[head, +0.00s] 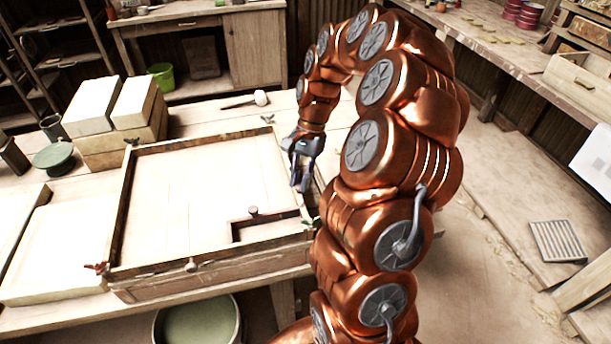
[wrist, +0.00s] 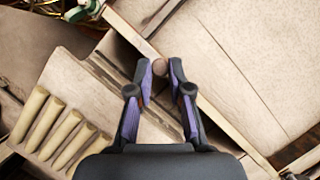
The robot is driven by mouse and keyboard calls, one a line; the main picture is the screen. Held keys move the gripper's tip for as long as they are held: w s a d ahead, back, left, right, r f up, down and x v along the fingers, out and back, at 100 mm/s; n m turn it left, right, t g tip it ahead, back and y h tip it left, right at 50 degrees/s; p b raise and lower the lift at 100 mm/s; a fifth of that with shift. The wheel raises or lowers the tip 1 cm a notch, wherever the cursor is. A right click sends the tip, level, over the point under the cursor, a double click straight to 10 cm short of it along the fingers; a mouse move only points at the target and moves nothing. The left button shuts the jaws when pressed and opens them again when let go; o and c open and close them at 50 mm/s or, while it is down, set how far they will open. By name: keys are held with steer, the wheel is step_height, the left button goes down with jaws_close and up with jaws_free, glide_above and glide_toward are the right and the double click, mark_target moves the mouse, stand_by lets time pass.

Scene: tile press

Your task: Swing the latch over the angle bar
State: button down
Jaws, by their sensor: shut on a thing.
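The dark L-shaped angle bar (head: 265,228) lies inside the wooden frame, in its near right corner, with a small knob (head: 253,211) beside its bend. My gripper (head: 301,186) points down at the frame's right rail, to the right of the bar and apart from that knob. In the wrist view my gripper (wrist: 160,72) is closed on a small round brown knob (wrist: 159,68), which looks like the end of the latch. The rest of the latch is mostly hidden by the fingers. A green wing-shaped piece (head: 310,222) sits at the frame's near right corner.
The wooden frame (head: 190,266) rests on the table, with more wing pieces at its other corners. Pale blocks (head: 92,105) and a green dish (head: 53,158) stand at left. A mallet (head: 260,98) lies behind. Pale rolls (wrist: 62,135) lie beside the rail.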

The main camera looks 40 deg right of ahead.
steer(key=shift+s+a+f+n+g+b, duration=0.1)
steer(key=shift+a+f+n+g+b, duration=0.25)
steer(key=shift+n+b, duration=0.3)
steer(key=n+b, duration=0.1)
steer(key=a+n+g+b, duration=0.1)
steer(key=n, duration=0.1)
steer(key=shift+h, duration=0.4)
steer(key=n, duration=0.1)
steer(key=a+n+h+b, duration=0.1)
steer(key=n, duration=0.1)
steer(key=n+g+b, duration=0.1)
steer(key=shift+a+r, duration=0.15)
steer(key=shift+a, duration=0.15)
steer(key=n, duration=0.1)
steer(key=a+n+h, duration=0.1)
steer(key=n, duration=0.1)
steer(key=n+h+b, duration=0.1)
steer(key=n, duration=0.1)
steer(key=shift+s+a, duration=0.25)
steer(key=shift+s+a+r+n+h, duration=0.1)
steer(key=shift+s+a+n+h, duration=0.15)
steer(key=shift+n, duration=0.5)
steer(key=shift+s+a+n+h, duration=0.15)
steer(key=shift+n+h, duration=0.2)
steer(key=shift+n, duration=0.4)
steer(key=shift+s+a+r+n+h, duration=0.1)
steer(key=shift+a+n+h, duration=0.15)
steer(key=shift+n, duration=0.5)
